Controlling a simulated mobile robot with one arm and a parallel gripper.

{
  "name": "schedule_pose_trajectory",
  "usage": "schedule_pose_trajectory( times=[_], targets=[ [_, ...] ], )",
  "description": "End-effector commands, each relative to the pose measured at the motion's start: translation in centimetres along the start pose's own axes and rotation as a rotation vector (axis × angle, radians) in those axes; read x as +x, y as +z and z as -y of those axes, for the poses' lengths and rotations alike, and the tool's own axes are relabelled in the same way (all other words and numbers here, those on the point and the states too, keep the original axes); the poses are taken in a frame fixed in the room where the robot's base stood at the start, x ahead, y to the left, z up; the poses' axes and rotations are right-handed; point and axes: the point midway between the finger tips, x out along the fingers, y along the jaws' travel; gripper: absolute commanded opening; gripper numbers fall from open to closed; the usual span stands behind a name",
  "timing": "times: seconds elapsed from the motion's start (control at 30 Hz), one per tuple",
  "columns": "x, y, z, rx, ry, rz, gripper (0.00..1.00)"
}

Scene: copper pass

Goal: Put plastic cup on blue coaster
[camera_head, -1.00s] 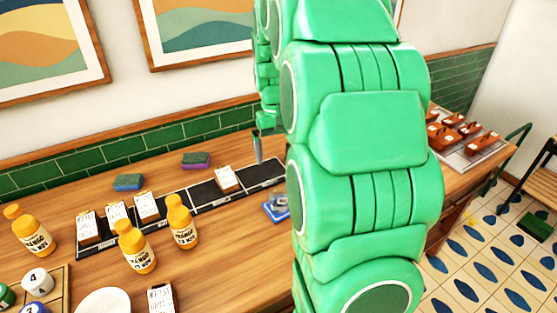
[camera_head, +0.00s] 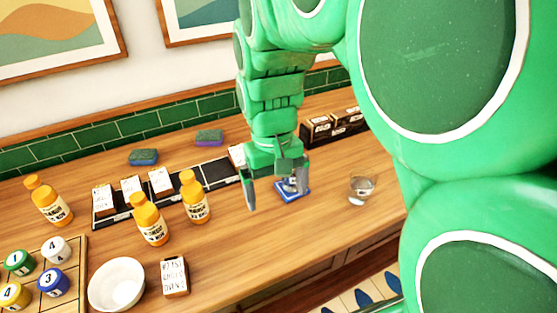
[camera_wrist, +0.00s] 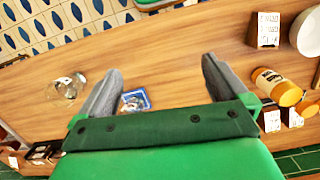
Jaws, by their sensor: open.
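A clear plastic cup (camera_head: 361,190) stands on the wooden counter, right of my gripper in the head view. It also shows at the left in the wrist view (camera_wrist: 68,87). The blue coaster (camera_head: 292,192) lies flat on the counter behind my gripper, partly hidden by a finger; it shows between the fingers in the wrist view (camera_wrist: 135,100). Something pale and dark shows on the coaster, perhaps its print; I cannot tell. My gripper (camera_head: 276,200) points down above the counter, open and empty, apart from the cup.
Yellow juice bottles (camera_head: 151,220), a white bowl (camera_head: 117,285) and a small lettered box (camera_head: 175,277) stand at the left. A black tray (camera_head: 215,172) with white-topped boxes runs behind. Dark boxes (camera_head: 335,124) stand at the back right.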

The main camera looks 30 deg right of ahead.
Motion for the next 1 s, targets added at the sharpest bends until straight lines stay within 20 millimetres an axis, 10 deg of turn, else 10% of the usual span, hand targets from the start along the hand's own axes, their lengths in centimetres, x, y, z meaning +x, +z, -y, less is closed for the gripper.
schedule_pose_trajectory(
  times=[0.5, 1.0],
  targets=[
    [3.8, 10.8, 2.7, -0.063, 0.014, 0.007, 1.00],
    [4.2, 11.7, 2.8, -0.067, 0.014, 0.007, 1.00]
  ],
)
